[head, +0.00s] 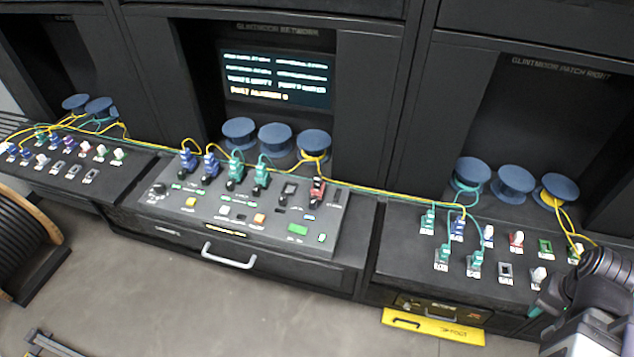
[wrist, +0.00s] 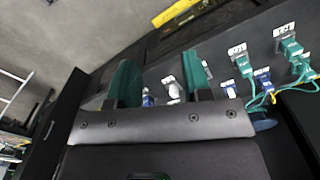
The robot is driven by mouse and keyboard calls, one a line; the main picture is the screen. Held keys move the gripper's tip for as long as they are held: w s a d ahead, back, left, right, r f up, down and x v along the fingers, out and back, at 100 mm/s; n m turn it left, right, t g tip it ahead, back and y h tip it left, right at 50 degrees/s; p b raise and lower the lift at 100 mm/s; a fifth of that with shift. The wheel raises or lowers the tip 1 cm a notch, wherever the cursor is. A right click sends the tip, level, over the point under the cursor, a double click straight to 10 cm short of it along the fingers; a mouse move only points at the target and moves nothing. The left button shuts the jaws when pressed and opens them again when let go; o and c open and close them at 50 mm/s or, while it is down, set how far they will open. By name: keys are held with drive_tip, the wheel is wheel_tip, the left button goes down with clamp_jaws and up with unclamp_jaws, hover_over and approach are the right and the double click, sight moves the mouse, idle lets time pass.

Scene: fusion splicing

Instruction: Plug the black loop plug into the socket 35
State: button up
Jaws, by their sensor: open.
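My gripper (wrist: 160,78) is open, its two teal fingers apart with nothing held between them. In the head view my gripper (head: 543,302) is at the lower right, by the front right corner of the right console (head: 410,262). Beyond the fingers in the wrist view are a white plug (wrist: 173,91) and a blue plug (wrist: 148,99). I cannot make out a black loop plug in either view. The socket labels are too small to read, so I cannot tell which is 35. One empty-looking socket (head: 505,270) is in the front row of the right console.
Teal plugs (head: 442,256) with cables stand on the right console, beside white, red and blue ones. Yellow and teal cables run to blue spools (head: 515,181) behind. The middle console (head: 250,215) holds more plugs.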

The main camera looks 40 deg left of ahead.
drive_tip(key=shift+o, duration=0.2)
drive_tip(key=shift+o, duration=0.8)
drive_tip(key=shift+a, duration=0.2)
drive_tip(key=a+r+n+p, duration=0.1)
drive_tip(key=a+n, duration=0.1)
drive_tip(key=a, duration=1.8)
drive_tip(key=w+a+r+n+p, duration=0.1)
drive_tip(key=a+r+n+p, duration=0.1)
drive_tip(key=a, duration=1.8)
drive_tip(key=w+a+r+n+p, duration=0.1)
drive_tip(key=a+r+n+p, duration=0.1)
drive_tip(key=a, duration=1.8)
drive_tip(key=shift+a+r, duration=0.1)
drive_tip(key=shift+a, duration=0.1)
drive_tip(key=shift+w+a+m, duration=0.1)
drive_tip(key=shift+w+m, duration=0.15)
drive_tip(key=shift+m, duration=0.15)
drive_tip(key=shift+s, duration=0.1)
